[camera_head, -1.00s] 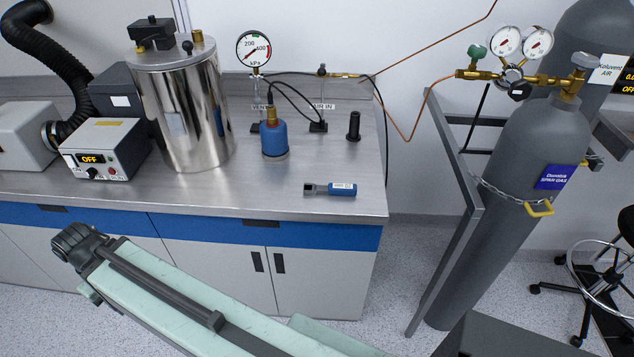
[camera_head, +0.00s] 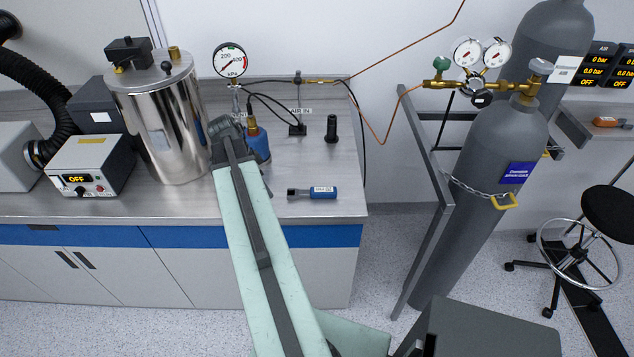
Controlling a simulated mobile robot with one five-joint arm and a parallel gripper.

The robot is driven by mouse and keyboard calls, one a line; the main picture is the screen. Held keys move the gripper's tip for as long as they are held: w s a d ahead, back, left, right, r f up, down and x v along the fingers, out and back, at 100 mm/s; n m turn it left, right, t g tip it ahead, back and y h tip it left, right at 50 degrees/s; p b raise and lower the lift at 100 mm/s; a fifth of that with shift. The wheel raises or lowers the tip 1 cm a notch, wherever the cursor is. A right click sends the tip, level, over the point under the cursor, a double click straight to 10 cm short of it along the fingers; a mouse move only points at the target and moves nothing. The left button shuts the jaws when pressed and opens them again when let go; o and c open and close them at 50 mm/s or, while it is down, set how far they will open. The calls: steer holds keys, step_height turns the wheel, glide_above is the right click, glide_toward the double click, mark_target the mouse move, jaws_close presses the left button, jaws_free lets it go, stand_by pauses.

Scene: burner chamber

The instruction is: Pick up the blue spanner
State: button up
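The blue spanner (camera_head: 322,193) lies flat on the steel bench top near its front right edge. It has a blue handle with a white label and a dark head pointing left. My arm reaches up from the bottom of the view, and its dark end with my gripper (camera_head: 224,128) is to the left of the spanner, apart from it. The arm end overlaps the blue canister in the picture. The fingers cannot be made out, so open or shut does not show.
A blue canister (camera_head: 257,146) stands partly hidden behind my arm. A black cylinder (camera_head: 332,129) stands behind the spanner. A shiny metal vessel (camera_head: 166,125) and a control box (camera_head: 91,166) stand left. A chained gas cylinder (camera_head: 485,170) is right of the bench. Bench around the spanner is clear.

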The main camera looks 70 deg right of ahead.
mark_target(315, 189)
steer(key=s+d+r+m, duration=0.1)
steer(key=s+d+m, duration=0.1)
steer(key=s, duration=0.1)
steer(key=s+d+m, duration=0.2)
steer(key=s+d, duration=0.1)
steer(key=s, duration=0.1)
steer(key=s+d+r+m+g+p, duration=0.1)
steer(key=s+d+m, duration=0.1)
steer(key=s, duration=0.2)
steer(key=shift+s+d+r, duration=0.15)
steer(key=shift+d+r, duration=0.15)
steer(key=shift+r, duration=0.05)
steer(key=b+x, duration=0.2)
steer(key=shift+f+b, duration=0.3)
steer(key=shift+f, duration=0.1)
steer(key=b+x, duration=0.4)
steer(key=x, duration=0.1)
steer(key=shift+s+b, duration=0.25)
steer(key=shift+b, duration=0.15)
steer(key=shift+r, duration=0.1)
steer(key=shift+c, duration=0.3)
jaws_close()
